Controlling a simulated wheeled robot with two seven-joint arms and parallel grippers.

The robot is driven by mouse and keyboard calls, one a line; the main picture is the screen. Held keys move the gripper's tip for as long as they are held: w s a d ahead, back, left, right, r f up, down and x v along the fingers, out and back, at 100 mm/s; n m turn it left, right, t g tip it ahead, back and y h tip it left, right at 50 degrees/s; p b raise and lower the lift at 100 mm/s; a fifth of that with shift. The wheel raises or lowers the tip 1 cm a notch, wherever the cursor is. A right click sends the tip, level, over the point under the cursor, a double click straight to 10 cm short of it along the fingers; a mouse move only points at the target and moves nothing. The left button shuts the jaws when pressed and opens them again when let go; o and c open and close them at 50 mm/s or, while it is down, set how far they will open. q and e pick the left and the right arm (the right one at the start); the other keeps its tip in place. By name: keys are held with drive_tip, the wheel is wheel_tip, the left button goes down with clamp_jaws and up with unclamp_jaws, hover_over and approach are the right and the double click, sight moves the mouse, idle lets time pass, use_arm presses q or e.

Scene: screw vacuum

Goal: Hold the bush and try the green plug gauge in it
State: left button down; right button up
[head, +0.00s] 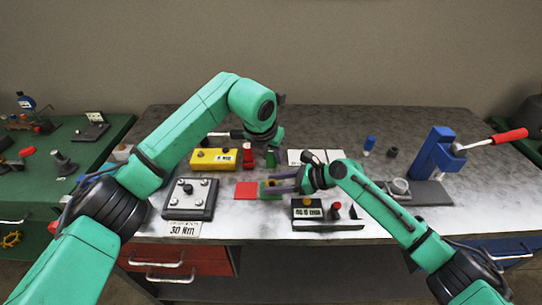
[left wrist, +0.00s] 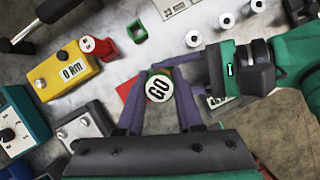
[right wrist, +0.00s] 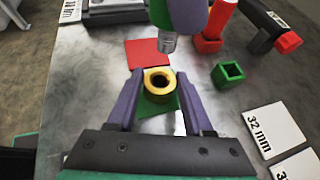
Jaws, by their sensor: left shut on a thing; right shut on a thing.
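My left gripper (left wrist: 158,92) is shut on the green plug gauge, whose white "GO" end (left wrist: 157,88) faces the left wrist camera. In the right wrist view the gauge's silver tip (right wrist: 167,43) points down, above and slightly beyond the bush, apart from it in the picture. My right gripper (right wrist: 158,92) is shut on the brass-coloured bush (right wrist: 157,81), one finger on each side, its dark bore facing up. The bush is over the green pad (right wrist: 158,105). In the head view my left gripper (head: 268,145) is above and behind my right gripper (head: 282,184).
A red pad (head: 246,190) lies beside the green one. A red gauge (head: 248,156) stands in its holder near an empty green socket (right wrist: 228,73). Around them are a yellow "0 Nm" box (head: 214,159), a black "30 Nm" block (head: 190,200) and a blue press (head: 436,155).

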sight(271, 170)
use_arm(q)
drive_tip(key=shift+f, duration=2.3)
drive_tip(key=shift+f, duration=1.2)
drive_tip(key=shift+r, duration=0.15)
idle(0.5)
drive_tip(key=shift+r, duration=2.9)
use_arm(e)
drive_tip(key=o, duration=1.1)
drive_tip(key=shift+c, duration=0.2)
